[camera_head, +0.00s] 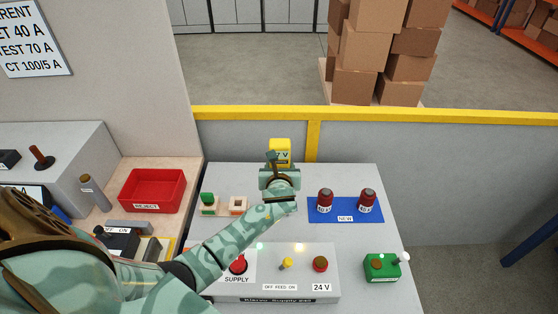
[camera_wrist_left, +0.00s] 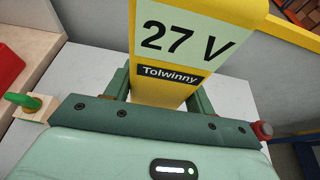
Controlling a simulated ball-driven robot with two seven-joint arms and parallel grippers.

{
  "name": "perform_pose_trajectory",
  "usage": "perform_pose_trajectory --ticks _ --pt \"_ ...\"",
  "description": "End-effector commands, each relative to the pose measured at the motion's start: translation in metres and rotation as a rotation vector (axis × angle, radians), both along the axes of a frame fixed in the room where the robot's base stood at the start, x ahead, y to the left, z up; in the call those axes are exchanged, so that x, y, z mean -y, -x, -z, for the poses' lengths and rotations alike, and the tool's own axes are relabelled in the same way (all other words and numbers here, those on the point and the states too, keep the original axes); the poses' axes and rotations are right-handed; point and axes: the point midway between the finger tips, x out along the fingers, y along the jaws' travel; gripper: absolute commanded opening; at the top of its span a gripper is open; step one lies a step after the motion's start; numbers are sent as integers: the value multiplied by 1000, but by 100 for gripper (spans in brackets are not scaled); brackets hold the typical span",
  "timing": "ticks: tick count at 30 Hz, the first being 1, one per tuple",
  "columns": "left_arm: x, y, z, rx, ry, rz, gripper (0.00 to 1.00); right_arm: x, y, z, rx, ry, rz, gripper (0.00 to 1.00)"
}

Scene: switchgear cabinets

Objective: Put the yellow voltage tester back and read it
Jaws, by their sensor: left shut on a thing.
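The yellow voltage tester (camera_head: 280,148) stands upright near the back edge of the grey bench top. My left gripper (camera_head: 279,166) is shut on it, with a green finger on either side of its body. In the left wrist view the tester (camera_wrist_left: 166,82) shows "27 V" in black on a pale display, above a "Tolwinny" label. The left gripper (camera_wrist_left: 160,100) shows at its lower part. The tester's foot is hidden, so I cannot tell whether it rests on the bench. My right gripper is not in view.
A supply panel (camera_head: 290,258) with a red knob, yellow switch and "24 V" button is in front. A blue "NEW" mat (camera_head: 345,207) with two red parts lies right. A red reject bin (camera_head: 152,205) and green box (camera_head: 381,268) flank these.

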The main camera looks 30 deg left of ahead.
Motion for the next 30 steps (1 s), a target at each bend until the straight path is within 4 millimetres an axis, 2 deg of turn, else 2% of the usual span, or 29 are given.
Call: perform_pose_trajectory --ticks 7,13,24,30 --pt "0 0 0 0 -1 0 24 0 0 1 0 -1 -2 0" --pt "1 2 -1 -5 -2 4 24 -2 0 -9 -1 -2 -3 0" --pt "1 2 39 -4 -3 3 24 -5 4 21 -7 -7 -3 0" --pt "0 1 46 -4 -2 4 24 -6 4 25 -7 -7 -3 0"
